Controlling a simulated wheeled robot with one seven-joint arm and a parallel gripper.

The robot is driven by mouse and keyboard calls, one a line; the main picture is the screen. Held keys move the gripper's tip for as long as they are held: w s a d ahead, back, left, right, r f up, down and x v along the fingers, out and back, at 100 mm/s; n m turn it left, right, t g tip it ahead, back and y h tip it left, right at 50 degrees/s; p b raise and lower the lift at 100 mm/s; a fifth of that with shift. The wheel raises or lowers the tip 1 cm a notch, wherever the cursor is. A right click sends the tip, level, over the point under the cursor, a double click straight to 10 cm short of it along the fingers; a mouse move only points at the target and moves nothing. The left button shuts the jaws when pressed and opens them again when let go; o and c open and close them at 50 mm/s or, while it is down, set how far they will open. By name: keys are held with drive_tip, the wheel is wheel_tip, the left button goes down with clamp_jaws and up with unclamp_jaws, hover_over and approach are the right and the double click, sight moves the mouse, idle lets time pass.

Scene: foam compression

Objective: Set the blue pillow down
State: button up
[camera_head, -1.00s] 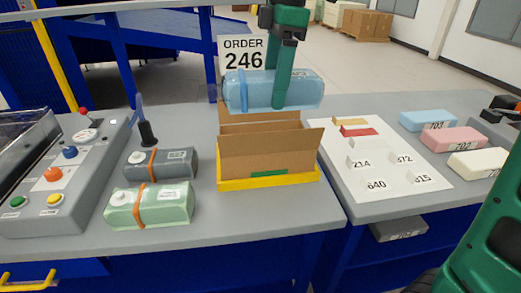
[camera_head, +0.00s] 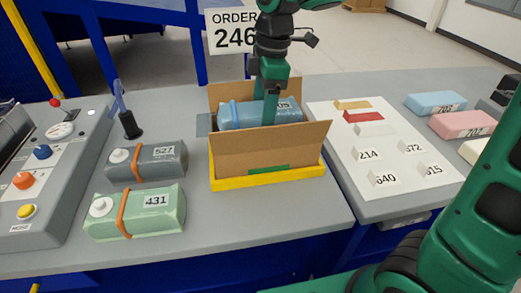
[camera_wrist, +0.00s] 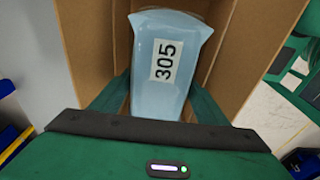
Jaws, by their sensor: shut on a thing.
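The blue pillow (camera_head: 238,115), labelled 305, lies partly down inside the open cardboard box (camera_head: 262,151), its top showing above the front flap. The wrist view shows the pillow (camera_wrist: 160,85) between my two green fingers, with cardboard walls on both sides. My gripper (camera_head: 270,110) reaches down from above and is shut on the pillow. The box sits in a yellow tray (camera_head: 270,181) on the grey table. The pillow's underside is hidden by the front flap, so I cannot tell whether it touches the box floor.
A grey pillow (camera_head: 150,161) and a green pillow (camera_head: 135,212), both with orange straps, lie left of the box. A control panel (camera_head: 40,180) stands at far left. A white sheet with numbered cards (camera_head: 385,150) and several coloured blocks (camera_head: 435,103) are at right.

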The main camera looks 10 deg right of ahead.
wheel_tip(320, 180, down, 9)
drive_tip(key=shift+d+f, duration=0.1)
drive_tip(key=shift+f, duration=0.05)
idle(0.4)
drive_tip(key=o, duration=1)
drive_tip(key=r, duration=0.4)
drive_tip(key=d+r, duration=0.1)
drive_tip(key=r, duration=0.7)
drive_tip(key=shift+d, duration=0.25)
